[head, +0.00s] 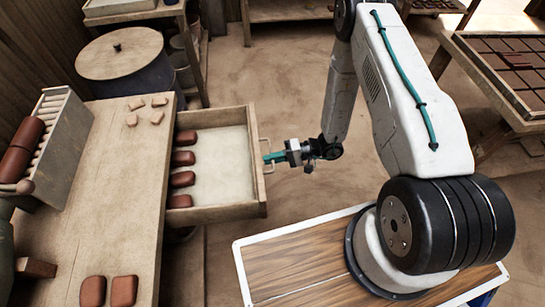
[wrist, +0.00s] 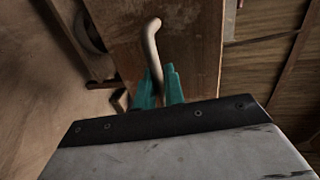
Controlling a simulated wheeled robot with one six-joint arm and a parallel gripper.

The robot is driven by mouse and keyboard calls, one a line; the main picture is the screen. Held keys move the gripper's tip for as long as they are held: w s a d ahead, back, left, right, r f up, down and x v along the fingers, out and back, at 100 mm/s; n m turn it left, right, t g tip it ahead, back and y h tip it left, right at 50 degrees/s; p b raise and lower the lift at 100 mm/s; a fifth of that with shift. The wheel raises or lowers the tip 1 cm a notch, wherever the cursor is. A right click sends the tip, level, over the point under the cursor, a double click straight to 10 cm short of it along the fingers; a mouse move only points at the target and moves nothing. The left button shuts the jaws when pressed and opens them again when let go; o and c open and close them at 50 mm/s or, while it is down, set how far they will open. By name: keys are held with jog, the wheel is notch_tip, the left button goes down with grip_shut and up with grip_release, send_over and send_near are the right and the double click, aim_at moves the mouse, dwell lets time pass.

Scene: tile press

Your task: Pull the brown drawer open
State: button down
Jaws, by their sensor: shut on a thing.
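The wooden drawer (head: 217,213) stands pulled out from the right side of the table in the head view. Its front panel (wrist: 192,45) looks brown in the wrist view. A curved bar handle (wrist: 152,45) sits on that front. My gripper (head: 270,157) is at the handle, its teal fingers shut on it. In the wrist view the fingers (wrist: 159,85) close around the lower part of the handle and hide some of it. Several reddish-brown tiles (head: 184,158) lie along the drawer's left part; the rest of its pale floor is bare.
The table (head: 120,190) carries small pale pieces (head: 137,104), two brown tiles (head: 124,291) and a slatted stand with a roller (head: 20,150). A lidded barrel (head: 120,55) stands behind. A tile-filled rack (head: 515,60) is at right. Floor right of the drawer is open.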

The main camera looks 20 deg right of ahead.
jog(key=shift+s, duration=0.1)
jog(key=c, duration=1.6)
grip_release()
jog(key=shift+d, duration=0.1)
jog(key=v, duration=0.7)
jog(key=shift+d, duration=0.3)
